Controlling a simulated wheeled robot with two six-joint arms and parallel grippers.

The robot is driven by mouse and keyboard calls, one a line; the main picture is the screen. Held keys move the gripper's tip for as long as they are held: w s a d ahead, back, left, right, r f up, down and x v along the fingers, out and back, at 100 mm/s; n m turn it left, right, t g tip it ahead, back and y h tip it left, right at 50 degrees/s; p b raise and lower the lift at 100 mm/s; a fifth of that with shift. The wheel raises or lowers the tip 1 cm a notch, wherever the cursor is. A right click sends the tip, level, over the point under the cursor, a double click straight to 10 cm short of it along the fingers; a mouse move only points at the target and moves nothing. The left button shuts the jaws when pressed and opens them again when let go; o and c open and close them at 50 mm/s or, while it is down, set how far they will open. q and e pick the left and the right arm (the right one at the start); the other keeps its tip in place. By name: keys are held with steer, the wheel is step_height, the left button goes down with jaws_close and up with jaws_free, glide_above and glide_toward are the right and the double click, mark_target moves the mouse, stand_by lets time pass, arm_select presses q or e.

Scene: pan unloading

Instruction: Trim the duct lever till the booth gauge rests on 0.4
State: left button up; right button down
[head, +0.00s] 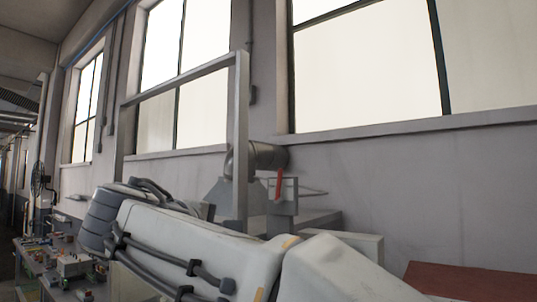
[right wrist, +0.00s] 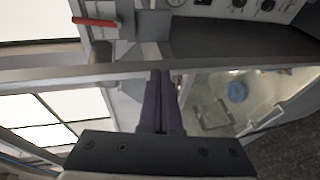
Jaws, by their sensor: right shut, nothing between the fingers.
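The red lever (head: 279,182) stands on a grey bracket beside the round metal duct (head: 268,155) in the head view. In the right wrist view the red lever (right wrist: 95,21) lies at the upper left, apart from the fingers. My right gripper (right wrist: 161,80) is shut and empty, with its fingertips close to a grey frame bar; I cannot tell whether they touch. A pale panel with dark round dials (right wrist: 267,5) shows at the top edge of that view. I cannot tell which dial is the booth gauge, and no reading is legible. My left gripper is not in view.
A grey metal frame (head: 241,140) rises in front of the windows. A cluttered bench (head: 35,262) stands at the lower left. A red-brown surface (head: 470,282) is at the lower right. A blue round thing (right wrist: 237,92) lies beyond the bar in the right wrist view.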

step_height(320, 180, up, 10)
steer(key=s+m+t+h+p, duration=0.1)
steer(key=m+t+h, duration=0.1)
steer(key=p, duration=0.5)
glide_toward(279, 184)
steer(key=w+a+r, duration=0.2)
steer(key=w+r, duration=0.1)
steer(key=w, duration=0.2)
arm_select(q)
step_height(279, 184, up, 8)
steer(key=p, duration=0.1)
arm_select(e)
steer(key=d, duration=0.1)
steer(key=w+d, duration=0.1)
steer(key=d+f, duration=0.1)
steer(key=shift+w+d+h, duration=0.25)
steer(key=shift+d+h, duration=0.05)
